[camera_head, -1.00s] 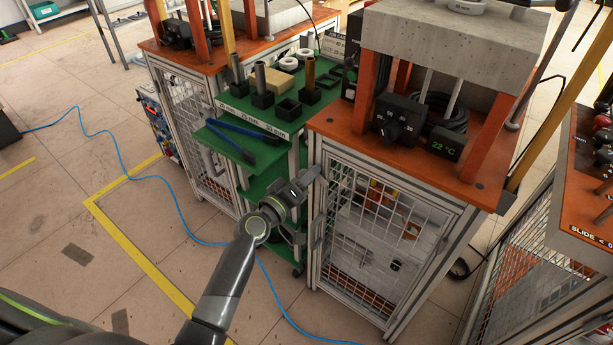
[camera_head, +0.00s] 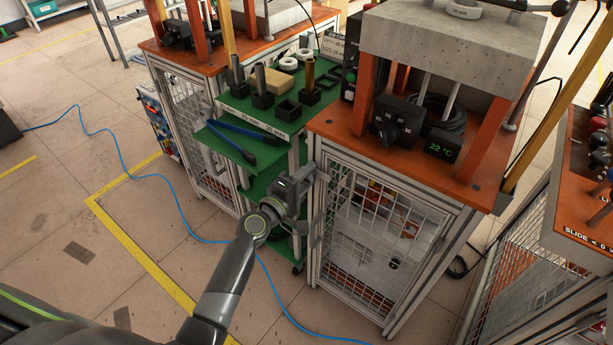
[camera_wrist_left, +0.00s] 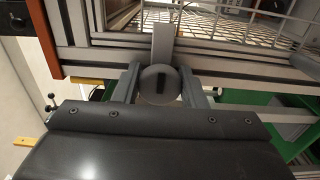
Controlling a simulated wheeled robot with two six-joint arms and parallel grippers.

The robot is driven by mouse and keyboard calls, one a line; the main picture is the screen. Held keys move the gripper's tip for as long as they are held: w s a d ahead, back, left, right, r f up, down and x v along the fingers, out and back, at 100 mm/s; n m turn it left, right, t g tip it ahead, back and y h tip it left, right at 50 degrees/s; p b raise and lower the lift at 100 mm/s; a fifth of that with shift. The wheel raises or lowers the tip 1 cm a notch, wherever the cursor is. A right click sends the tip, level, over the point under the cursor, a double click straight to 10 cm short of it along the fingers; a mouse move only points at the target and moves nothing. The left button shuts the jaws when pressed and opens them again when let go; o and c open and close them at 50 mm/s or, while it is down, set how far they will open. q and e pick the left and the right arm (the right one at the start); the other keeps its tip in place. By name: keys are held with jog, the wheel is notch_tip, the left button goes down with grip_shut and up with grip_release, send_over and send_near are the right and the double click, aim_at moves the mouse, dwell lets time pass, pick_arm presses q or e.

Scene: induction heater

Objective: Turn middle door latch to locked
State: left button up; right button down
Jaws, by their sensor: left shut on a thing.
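The middle door (camera_head: 383,240) is a mesh panel in an aluminium frame, under the orange top of the middle station; it appears closed. Its latch (camera_wrist_left: 158,84) shows in the left wrist view as a round grey knob with a dark slot and a flat grey bar reaching up over the door frame. My left gripper (camera_head: 312,178) is at the left edge of this door. In the left wrist view its two fingers (camera_wrist_left: 160,88) are on either side of the knob, shut on it. In the head view the gripper mostly hides the latch. My right gripper is out of view.
A green cart (camera_head: 238,108) with blocks, rings and blue-handled tools stands left of the middle station. Another caged station (camera_head: 195,125) stands behind it, and a third unit (camera_head: 590,190) is at the right. A blue cable (camera_head: 150,178) crosses the open floor.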

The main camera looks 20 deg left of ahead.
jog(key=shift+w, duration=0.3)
pick_arm(q)
jog(key=o, duration=0.9)
jog(key=shift+o, duration=0.2)
jog(key=shift+s+a, duration=0.2)
jog(key=shift+s, duration=0.25)
jog(key=v, duration=0.5)
jog(key=shift+f, duration=0.1)
jog(key=b, duration=0.2)
send_near(305, 180)
jog(key=v, duration=0.6)
jog(key=shift+s+a, duration=0.2)
jog(key=shift+s, duration=0.15)
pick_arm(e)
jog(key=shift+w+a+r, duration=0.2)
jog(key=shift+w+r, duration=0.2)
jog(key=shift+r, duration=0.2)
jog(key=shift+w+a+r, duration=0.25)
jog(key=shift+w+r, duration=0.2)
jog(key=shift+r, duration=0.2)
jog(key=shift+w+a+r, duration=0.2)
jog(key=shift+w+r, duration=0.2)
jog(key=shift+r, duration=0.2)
